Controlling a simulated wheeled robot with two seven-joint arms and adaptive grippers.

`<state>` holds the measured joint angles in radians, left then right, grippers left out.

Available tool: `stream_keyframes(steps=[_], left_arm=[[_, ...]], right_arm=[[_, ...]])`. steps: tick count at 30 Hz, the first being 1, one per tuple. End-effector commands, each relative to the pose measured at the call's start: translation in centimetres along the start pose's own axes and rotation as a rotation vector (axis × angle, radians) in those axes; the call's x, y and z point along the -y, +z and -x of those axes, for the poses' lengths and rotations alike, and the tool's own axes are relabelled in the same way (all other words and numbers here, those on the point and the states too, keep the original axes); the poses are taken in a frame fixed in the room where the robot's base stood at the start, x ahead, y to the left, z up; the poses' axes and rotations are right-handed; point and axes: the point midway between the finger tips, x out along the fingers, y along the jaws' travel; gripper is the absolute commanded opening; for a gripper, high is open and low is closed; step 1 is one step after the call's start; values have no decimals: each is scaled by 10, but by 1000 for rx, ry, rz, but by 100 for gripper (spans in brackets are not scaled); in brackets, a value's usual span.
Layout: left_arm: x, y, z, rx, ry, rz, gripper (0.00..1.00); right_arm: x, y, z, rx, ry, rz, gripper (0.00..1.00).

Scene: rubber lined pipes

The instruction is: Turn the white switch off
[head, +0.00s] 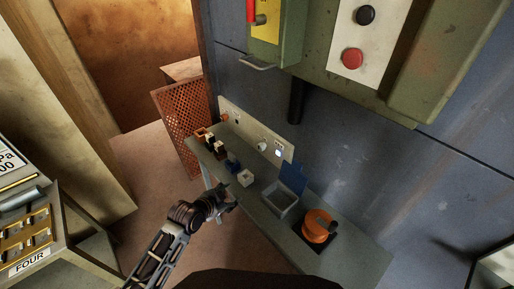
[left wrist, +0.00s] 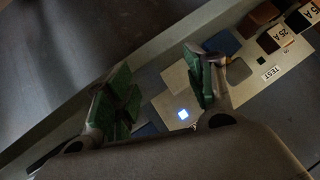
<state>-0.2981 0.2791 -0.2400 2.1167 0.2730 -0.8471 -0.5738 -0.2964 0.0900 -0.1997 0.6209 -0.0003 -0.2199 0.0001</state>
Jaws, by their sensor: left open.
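The likely white switch (head: 278,152) is a small, bright white square on a beige panel (head: 243,126) at the back of the narrow bench. In the left wrist view a glowing white square (left wrist: 183,114) shows on a beige plate, between the fingers and close to the right-hand one. My left gripper (head: 228,198) is at the bench's front edge, apart from the panel. In the left wrist view its green-padded fingers (left wrist: 160,92) are spread with nothing between them. My right gripper is not in view.
Small blocks (head: 212,142) line the far end. A green cabinet (head: 412,60) overhangs the wall. Floor space is clear left of the bench.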

Motion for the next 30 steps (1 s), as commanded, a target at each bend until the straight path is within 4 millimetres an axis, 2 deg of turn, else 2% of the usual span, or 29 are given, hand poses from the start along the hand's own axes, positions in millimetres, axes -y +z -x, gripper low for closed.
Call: stream_keyframes(steps=[8,20,30], left_arm=[[7,-14,-1,-44,-13,-46,54],[23,-43,-7,-151,-55,-159,54],[52,-88,-10,-312,-153,-337,54]], right_arm=[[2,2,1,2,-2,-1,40],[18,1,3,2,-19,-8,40],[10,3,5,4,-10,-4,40]])
